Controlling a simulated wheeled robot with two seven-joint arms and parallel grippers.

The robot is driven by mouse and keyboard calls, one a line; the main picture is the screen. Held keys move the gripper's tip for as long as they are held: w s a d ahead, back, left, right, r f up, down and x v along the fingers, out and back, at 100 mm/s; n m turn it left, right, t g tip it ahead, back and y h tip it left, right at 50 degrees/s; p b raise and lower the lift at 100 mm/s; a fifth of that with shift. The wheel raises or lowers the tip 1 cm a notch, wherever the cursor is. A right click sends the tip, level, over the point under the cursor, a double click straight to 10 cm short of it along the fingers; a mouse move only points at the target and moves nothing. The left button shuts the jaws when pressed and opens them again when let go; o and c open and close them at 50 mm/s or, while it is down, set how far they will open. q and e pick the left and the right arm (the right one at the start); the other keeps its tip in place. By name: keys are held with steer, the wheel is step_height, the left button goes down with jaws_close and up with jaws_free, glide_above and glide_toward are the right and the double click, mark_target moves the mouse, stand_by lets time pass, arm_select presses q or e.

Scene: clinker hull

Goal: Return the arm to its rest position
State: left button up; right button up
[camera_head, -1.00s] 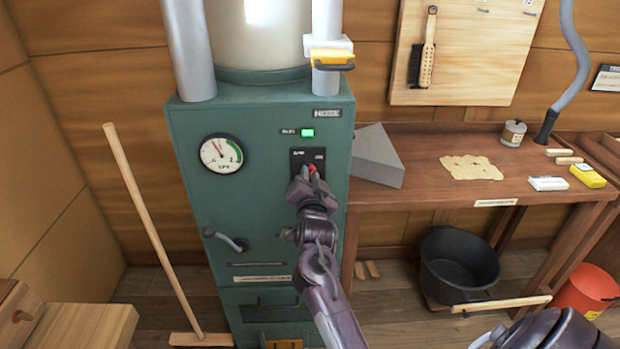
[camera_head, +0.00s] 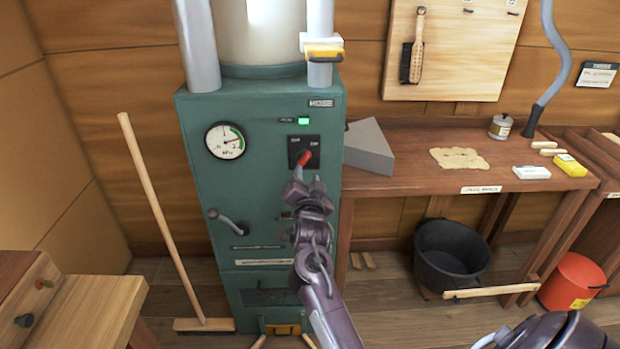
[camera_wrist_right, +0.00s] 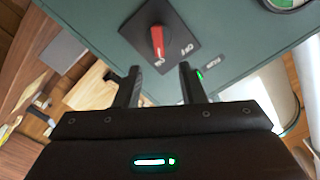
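My right gripper (camera_head: 307,183) is open and empty in front of the green cabinet (camera_head: 262,180), just below the switch. In the right wrist view its two fingers (camera_wrist_right: 159,72) stand apart with nothing between them. The switch has a red lever (camera_head: 305,158) on a black plate (camera_head: 292,146). In the right wrist view the red lever (camera_wrist_right: 158,43) lies beyond the fingertips and does not touch them. My left gripper is not in view.
A gauge (camera_head: 225,141), a lit green lamp (camera_head: 303,121) and a crank handle (camera_head: 228,222) are on the cabinet. A bench (camera_head: 400,180) with a grey wedge (camera_head: 369,147) stands at right. A broom (camera_head: 160,220) leans at left. A black tub (camera_head: 452,257) is under the bench.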

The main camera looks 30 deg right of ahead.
steer(key=s+a+f+n+g+y, duration=0.1)
steer(key=a+f+n+y, duration=0.2)
steer(key=f, duration=0.9)
steer(key=s+a+f+n+g+y, duration=0.1)
steer(key=a+f+n+y, duration=0.3)
steer(key=f, duration=0.7)
steer(key=s+a+f+n+g, duration=0.1)
steer(key=s+a+f+g, duration=0.15)
steer(key=s+f, duration=0.4)
steer(key=s+a+f+n+g, duration=0.1)
steer(key=s+a+f+n, duration=0.15)
steer(key=f, duration=0.75)
steer(key=s+a+f+n+g+y, duration=0.1)
steer(key=s+a+f+g, duration=0.1)
steer(key=s+f, duration=0.7)
steer(key=s+a+f+n+g+y, duration=0.1)
steer(key=s+f+n+g, duration=0.15)
steer(key=s+f, duration=0.65)
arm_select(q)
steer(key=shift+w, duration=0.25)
arm_select(e)
steer(key=s+f+n+g, duration=0.1)
steer(key=s+f+g, duration=0.1)
steer(key=s, duration=0.9)
steer(key=s+f+g, duration=0.2)
steer(key=s, duration=1)
steer(key=shift+s+d+f+n, duration=0.2)
steer(key=shift+d+n, duration=0.1)
steer(key=shift+n, duration=0.1)
